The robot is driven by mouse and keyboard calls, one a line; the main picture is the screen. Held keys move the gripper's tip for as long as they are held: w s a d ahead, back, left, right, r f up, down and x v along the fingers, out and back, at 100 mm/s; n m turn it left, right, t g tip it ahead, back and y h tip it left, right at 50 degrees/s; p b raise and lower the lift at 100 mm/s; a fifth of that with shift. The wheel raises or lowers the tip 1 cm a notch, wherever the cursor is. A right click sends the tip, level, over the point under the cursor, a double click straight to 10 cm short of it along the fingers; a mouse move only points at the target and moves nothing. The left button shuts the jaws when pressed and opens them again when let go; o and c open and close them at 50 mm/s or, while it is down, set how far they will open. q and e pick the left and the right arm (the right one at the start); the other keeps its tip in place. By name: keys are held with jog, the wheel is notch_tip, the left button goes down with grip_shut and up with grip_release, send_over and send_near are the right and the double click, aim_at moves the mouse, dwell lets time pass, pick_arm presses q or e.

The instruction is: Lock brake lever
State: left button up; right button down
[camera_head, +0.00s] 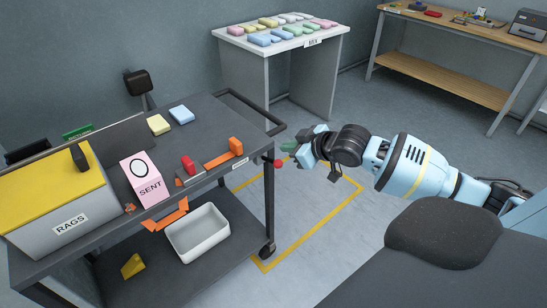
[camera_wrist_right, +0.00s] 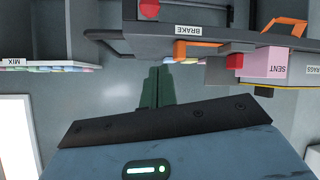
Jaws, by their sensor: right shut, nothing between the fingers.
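The dark cart (camera_head: 228,116) has a BRAKE label (camera_head: 240,164) on its front edge, which also shows in the right wrist view (camera_wrist_right: 188,30). Above the label an orange lever (camera_head: 222,156) with a raised block end lies along the cart top; its end shows in the wrist view (camera_wrist_right: 180,50). A red knob (camera_head: 278,163) sticks out at the cart's right corner, also in the wrist view (camera_wrist_right: 149,9). Which of these is the brake lever I cannot tell for certain. My right gripper (camera_head: 291,147), with green fingers (camera_wrist_right: 155,88), is shut and empty, beside the cart corner, apart from the lever.
On the cart are a pink SENT box (camera_head: 140,172), a red button (camera_head: 188,164), a yellow-lidded RAGS bin (camera_head: 50,205) and small packs. A white tub (camera_head: 197,235) stands on the lower shelf. A black push handle (camera_head: 250,110) borders the far right end. Floor right of the cart is clear.

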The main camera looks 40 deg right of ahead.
aim_at(276, 161)
jog(key=w+f, duration=0.6)
jog(key=shift+w+a+f+b, duration=0.25)
jog(key=shift+a+f+b, duration=0.1)
jog(key=shift+f+b, duration=0.05)
jog(key=shift+s+d+f, duration=0.2)
jog(key=shift+s+f, duration=0.2)
jog(key=shift+s, duration=0.05)
dwell(0.5)
